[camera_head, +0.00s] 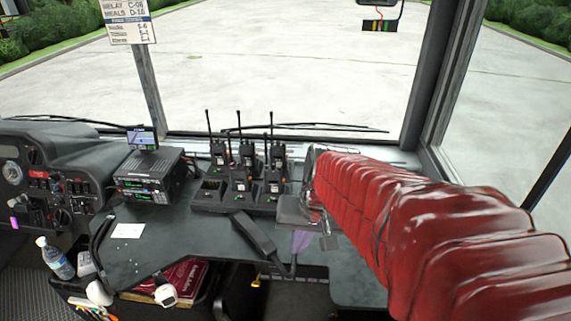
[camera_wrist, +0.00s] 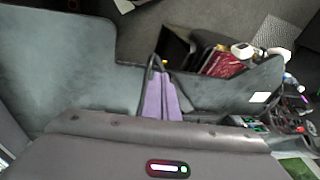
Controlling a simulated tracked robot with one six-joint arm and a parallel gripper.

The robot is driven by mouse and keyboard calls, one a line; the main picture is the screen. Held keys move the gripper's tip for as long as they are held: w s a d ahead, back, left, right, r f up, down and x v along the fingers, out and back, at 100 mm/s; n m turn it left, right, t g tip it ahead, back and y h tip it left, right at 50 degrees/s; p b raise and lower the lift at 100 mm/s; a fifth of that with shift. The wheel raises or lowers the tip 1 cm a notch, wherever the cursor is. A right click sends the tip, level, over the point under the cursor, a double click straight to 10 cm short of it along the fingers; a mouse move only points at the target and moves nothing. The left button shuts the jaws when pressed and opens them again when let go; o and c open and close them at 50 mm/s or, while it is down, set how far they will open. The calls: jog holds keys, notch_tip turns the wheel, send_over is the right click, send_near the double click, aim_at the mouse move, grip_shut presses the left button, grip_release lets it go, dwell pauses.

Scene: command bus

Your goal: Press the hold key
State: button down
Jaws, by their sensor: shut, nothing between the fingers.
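The hold key cannot be made out in either view. A black radio unit (camera_head: 143,190) with green displays and small front keys sits on the dashboard left of centre; its front is partly seen in the wrist view (camera_wrist: 247,122). The keys are too small to tell apart. My gripper (camera_head: 299,249) has purple fingers pointing down, shut and empty, well to the right of the radio unit, beside a black handset-like bar (camera_head: 253,232). In the wrist view, my gripper (camera_wrist: 160,80) shows its fingers together above the dark desk.
Several handheld radios stand in a black charger (camera_head: 235,196) behind the bar. A small screen (camera_head: 143,138) stands on the radio unit. A white card (camera_head: 127,230) lies on the desk in front. A bottle (camera_head: 56,258) and red book (camera_head: 185,278) are lower left. Desk around the card is clear.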

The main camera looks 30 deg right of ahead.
jog(key=w+d+f+m+t+y, duration=0.1)
jog(key=w+d+f+m+t, duration=0.15)
jog(key=w+d+m, duration=0.35)
jog(key=w+d+f+m+t, duration=0.1)
jog(key=w+d+f+m, duration=0.15)
jog(key=d, duration=0.65)
jog(key=w+d+f+m+t+y, duration=0.1)
jog(key=w+d+f+m, duration=0.25)
jog(key=d+m, duration=0.3)
jog(key=w+d+r+m+t+h, duration=0.2)
jog(key=w+d+r+m+t, duration=0.1)
jog(key=w+d, duration=0.3)
jog(key=shift+d+r+m, duration=0.3)
jog(key=shift+d+m, duration=0.3)
jog(key=shift+d, duration=0.4)
jog(key=shift+w+f, duration=0.1)
jog(key=shift+f, duration=0.1)
jog(key=shift+w+d+f, duration=0.1)
jog(key=shift+w+f, duration=0.05)
jog(key=shift+f, duration=1.25)
jog(key=shift+w+d+f, duration=0.15)
jog(key=shift+w+f, duration=0.05)
jog(key=shift+f, duration=1.2)
jog(key=shift+w+d+f, duration=0.1)
jog(key=shift+w+f, duration=0.05)
jog(key=shift+f, duration=1.25)
jog(key=shift+f, duration=0.1)
jog(key=shift+f, duration=0.25)
